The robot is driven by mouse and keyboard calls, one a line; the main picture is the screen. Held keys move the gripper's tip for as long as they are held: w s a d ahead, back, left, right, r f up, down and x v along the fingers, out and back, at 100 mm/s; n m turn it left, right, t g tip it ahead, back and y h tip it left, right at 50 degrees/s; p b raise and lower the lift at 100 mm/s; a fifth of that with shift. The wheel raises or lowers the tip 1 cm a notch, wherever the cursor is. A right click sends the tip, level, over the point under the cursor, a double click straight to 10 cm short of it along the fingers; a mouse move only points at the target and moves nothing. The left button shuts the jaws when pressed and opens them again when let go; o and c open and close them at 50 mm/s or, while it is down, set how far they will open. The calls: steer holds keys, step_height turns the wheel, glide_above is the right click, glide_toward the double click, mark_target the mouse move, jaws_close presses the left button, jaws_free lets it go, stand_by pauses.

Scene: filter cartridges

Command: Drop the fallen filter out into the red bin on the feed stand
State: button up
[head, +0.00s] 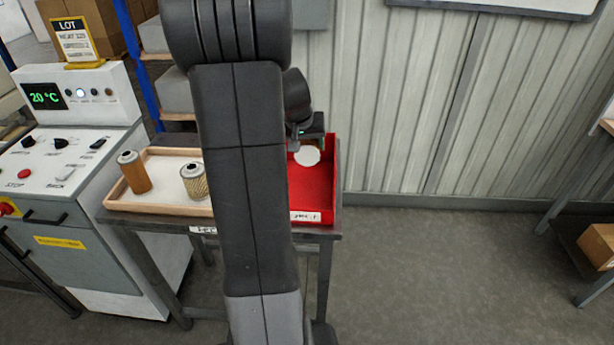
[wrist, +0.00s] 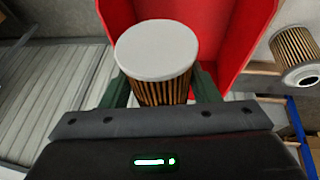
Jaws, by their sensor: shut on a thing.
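The red bin (head: 325,185) stands at the right end of the feed stand (head: 330,234), partly hidden behind my arm in the head view. It fills the top middle of the wrist view (wrist: 252,30). My gripper (wrist: 165,92) is shut on a filter (wrist: 157,52) with a pale round end cap and brown pleated sides. The held filter is over the red bin; its cap also shows in the head view (head: 307,156). I cannot tell how high it is above the bin floor. The fingers grip it from both sides.
A wooden tray (head: 160,206) left of the bin holds an upright orange-brown filter (head: 134,172) and a paler pleated filter (head: 194,181). A control cabinet (head: 85,205) stands at the left. A ribbed wall (head: 420,110) is behind.

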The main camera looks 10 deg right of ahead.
step_height(320, 180, down, 5)
steer(key=b, duration=0.3)
steer(key=shift+r, duration=0.1)
steer(key=o, duration=1.1)
steer(key=shift+r, duration=0.1)
steer(key=v, duration=1.3)
steer(key=shift+s+a+r, duration=0.15)
steer(key=shift+r, duration=0.1)
